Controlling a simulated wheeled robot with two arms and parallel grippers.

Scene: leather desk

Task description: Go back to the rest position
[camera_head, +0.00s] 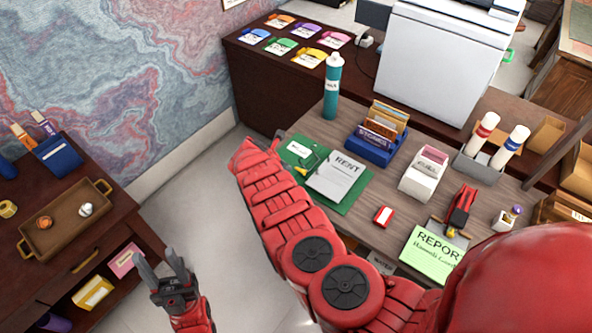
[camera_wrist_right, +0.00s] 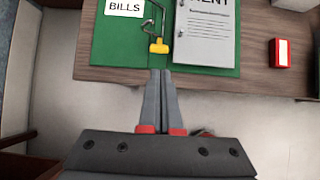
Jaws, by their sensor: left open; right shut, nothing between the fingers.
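My left gripper (camera_head: 157,258) is low at the bottom left of the head view, over the floor beside the dark side table. Its two fingers are spread and empty. My right arm reaches across the middle of the head view, and it largely hides its own gripper there. In the right wrist view my right gripper (camera_wrist_right: 162,74) has its fingers together with nothing between them. Its tips are at the near edge of the desk (camera_wrist_right: 120,75), just short of the green mat (camera_wrist_right: 190,70) in that picture. I cannot tell its height above the desk.
The desk holds a RENT notebook (camera_head: 340,178), blue file holder (camera_head: 372,150), teal bottle (camera_head: 332,88), card machine (camera_head: 424,173), stapler (camera_head: 460,207) and green REPORT paper (camera_head: 432,252). A brown tray (camera_head: 65,220) sits on the left table. Floor (camera_head: 190,200) lies between.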

